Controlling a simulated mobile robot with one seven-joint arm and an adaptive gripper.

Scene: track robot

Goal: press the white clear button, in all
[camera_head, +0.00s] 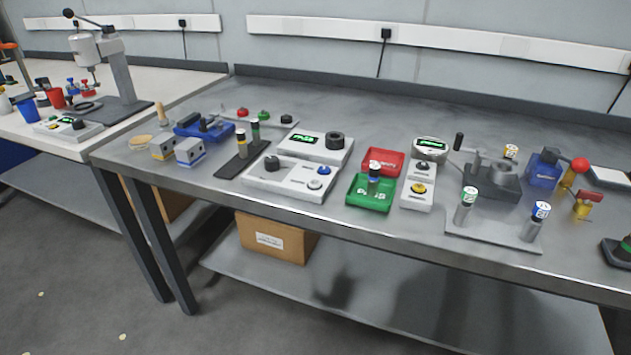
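A white-grey control box (285,181) sits near the front edge of the middle of the workbench. On its right side is a small white button (315,184), with a blue button (323,170) just behind it. A dark knob (272,162) is on its left side. Behind it stands a similar box (314,148) with a lit green display (303,138) and a dark knob (335,140). The lettering is too small to read, so I cannot tell which button is marked clear. My gripper is not in view.
Right of the box are a green tray (356,203) holding a small cylinder, a red tray (383,155) and a narrow box with a yellow button (418,188). Left is a dark stand (229,170) with two cylinders. The bench's back middle (400,110) is clear.

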